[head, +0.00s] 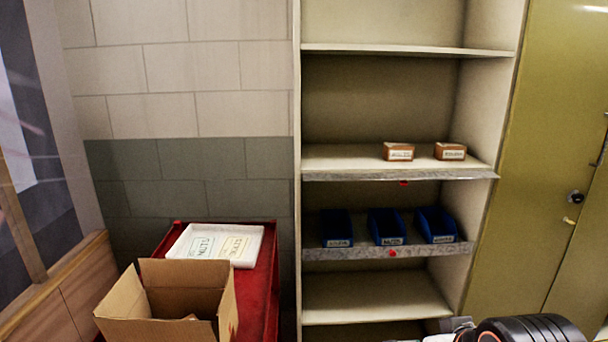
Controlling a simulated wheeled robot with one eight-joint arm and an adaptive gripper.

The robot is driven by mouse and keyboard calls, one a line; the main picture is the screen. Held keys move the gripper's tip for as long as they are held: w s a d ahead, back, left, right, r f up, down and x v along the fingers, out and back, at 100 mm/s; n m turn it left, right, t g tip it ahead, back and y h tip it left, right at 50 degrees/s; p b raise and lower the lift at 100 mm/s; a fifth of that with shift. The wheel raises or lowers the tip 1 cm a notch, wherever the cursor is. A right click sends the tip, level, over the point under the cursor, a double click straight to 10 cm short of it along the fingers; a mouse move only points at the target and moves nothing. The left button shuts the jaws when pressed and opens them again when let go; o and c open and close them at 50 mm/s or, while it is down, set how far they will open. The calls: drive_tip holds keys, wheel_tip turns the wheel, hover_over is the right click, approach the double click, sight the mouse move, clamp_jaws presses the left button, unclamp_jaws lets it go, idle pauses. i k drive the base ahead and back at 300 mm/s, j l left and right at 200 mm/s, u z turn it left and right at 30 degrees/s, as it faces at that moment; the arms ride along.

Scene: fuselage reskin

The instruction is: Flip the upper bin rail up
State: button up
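The upper bin rail (345,176) is a grey, speckled strip along the front edge of the shelf that holds two small brown boxes. It lies at about shelf level, with a small red tab (403,183) below its middle. A similar lower rail (345,253) runs along the front of the shelf below, under three blue bins, with a red tab (392,253) at its middle. My gripper is not in view. Only part of what looks like my arm, black and rounded, shows at the bottom right, apart from the upper rail.
The brown boxes (399,152) and (450,151) stand right of centre on the upper shelf. Blue bins (388,227) stand below. A red cart (262,290) with a white tray (190,230) and an open cardboard box (155,325) is at left. A green cabinet (530,180) flanks the shelving at right.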

sight(404, 176)
drive_tip(key=i+l, duration=0.15)
drive_tip(key=l, duration=0.35)
drive_tip(key=i+l+u, duration=0.1)
drive_tip(key=l, duration=0.35)
drive_tip(key=i+l, duration=0.1)
drive_tip(key=l, duration=0.4)
drive_tip(key=i+l+u, duration=0.1)
drive_tip(key=l, duration=0.4)
